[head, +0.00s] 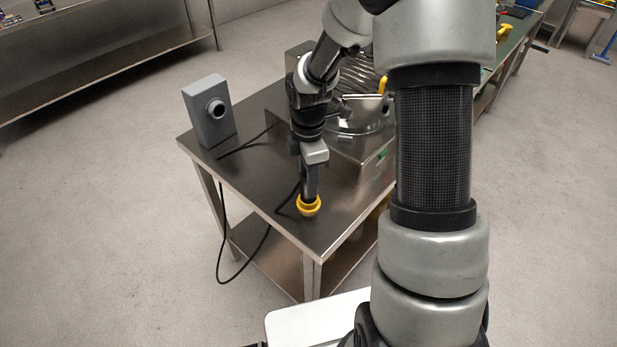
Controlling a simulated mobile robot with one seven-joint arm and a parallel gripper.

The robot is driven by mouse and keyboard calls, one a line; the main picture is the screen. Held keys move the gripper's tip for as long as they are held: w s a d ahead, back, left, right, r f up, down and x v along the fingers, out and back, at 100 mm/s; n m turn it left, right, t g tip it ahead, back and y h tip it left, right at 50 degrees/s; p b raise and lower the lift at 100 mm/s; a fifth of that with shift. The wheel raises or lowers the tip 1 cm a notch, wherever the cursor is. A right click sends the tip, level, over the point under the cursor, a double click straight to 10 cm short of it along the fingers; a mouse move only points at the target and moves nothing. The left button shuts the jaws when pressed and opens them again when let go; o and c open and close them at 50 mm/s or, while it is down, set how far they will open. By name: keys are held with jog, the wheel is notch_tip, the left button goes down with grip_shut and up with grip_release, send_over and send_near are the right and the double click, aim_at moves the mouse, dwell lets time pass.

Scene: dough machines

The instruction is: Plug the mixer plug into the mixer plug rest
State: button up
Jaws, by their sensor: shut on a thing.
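My gripper (310,188) points down over the near end of the steel table and is shut on the yellow mixer plug (308,207). The plug is close to the table top; I cannot tell whether it touches it. A black cable (262,246) hangs in a loop off the table's left edge and runs up toward the plug. A grey box with a round, dark-centred socket (208,110), which looks like the mixer plug rest, stands upright at the table's far left corner. The plug is apart from it, to its right and nearer me. My fingers partly hide the plug.
A steel mixer with a bowl and wire guard (362,110) stands behind my gripper, partly hidden by my arm. The steel table (262,182) is bare between the grey box and the plug, except for cable. A long shelf unit (100,75) is at far left.

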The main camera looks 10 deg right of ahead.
jog(key=shift+f+b, duration=0.55)
jog(key=shift+f, duration=0.45)
jog(key=o, duration=1.5)
jog(key=shift+r, duration=0.15)
jog(key=shift+r+p, duration=1.85)
jog(key=shift+r, duration=0.15)
jog(key=shift+r, duration=0.1)
jog(key=shift+r, duration=0.1)
notch_tip(320, 180, up, 17)
jog(key=shift+r+p, duration=0.15)
jog(key=shift+p, duration=0.55)
